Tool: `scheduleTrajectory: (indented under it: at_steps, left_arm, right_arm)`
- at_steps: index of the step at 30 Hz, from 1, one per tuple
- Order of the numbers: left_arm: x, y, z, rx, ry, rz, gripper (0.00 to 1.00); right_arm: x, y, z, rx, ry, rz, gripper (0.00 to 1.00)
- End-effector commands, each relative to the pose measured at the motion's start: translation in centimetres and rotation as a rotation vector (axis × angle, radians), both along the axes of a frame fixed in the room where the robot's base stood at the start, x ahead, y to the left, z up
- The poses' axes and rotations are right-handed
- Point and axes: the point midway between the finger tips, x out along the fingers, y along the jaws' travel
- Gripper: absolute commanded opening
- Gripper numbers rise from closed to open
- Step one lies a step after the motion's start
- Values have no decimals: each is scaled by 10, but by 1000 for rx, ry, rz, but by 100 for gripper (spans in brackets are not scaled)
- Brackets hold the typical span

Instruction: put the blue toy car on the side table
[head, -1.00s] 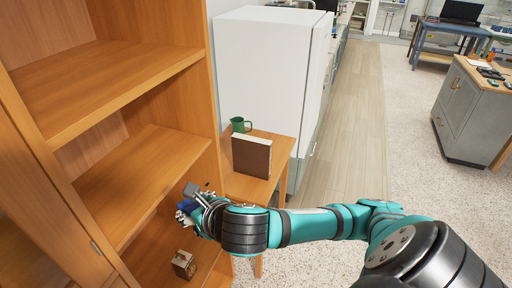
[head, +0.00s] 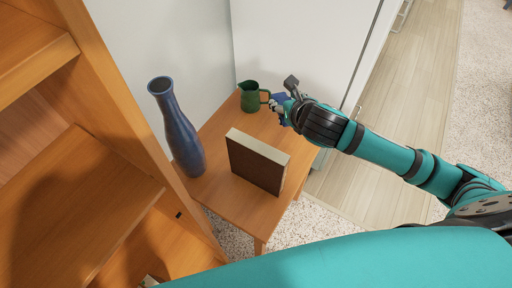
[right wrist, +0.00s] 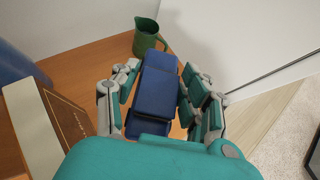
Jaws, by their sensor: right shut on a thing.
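The blue toy car (right wrist: 155,92) is between the fingers of my right gripper (right wrist: 160,100) in the right wrist view. In the head view my right gripper (head: 280,108) is over the back right part of the side table, shut on the car (head: 280,97), which is mostly hidden there. The wooden side table (head: 223,195) stands between the shelf unit and the white cabinet. I cannot tell whether the car touches the tabletop. My left gripper is not in view.
A green jug (head: 250,97) stands at the back of the table, just left of the gripper. A brown book (head: 255,163) stands upright at the middle front. A blue vase (head: 178,130) stands at the left. A wooden shelf unit (head: 90,110) is further left.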

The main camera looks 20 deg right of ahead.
Motion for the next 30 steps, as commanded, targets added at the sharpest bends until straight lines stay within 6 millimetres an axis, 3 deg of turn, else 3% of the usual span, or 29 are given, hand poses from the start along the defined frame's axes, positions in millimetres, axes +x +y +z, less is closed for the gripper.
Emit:
scheduleTrajectory:
  at_steps: [1, 6, 12, 19, 30]
  left_arm:
    - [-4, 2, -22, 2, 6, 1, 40]
    - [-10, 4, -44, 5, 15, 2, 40]
    - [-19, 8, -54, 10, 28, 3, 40]
    - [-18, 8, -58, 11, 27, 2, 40]
    - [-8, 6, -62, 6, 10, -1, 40]
  right_arm:
    - [8, -9, -33, -3, 3, -9, 9]
    - [28, -32, -80, -4, 0, -19, 9]
    - [37, -44, -107, -4, -1, -23, 9]
    - [36, -45, -148, -3, 0, -24, 9]
    - [36, -45, -187, -4, -1, -23, 9]
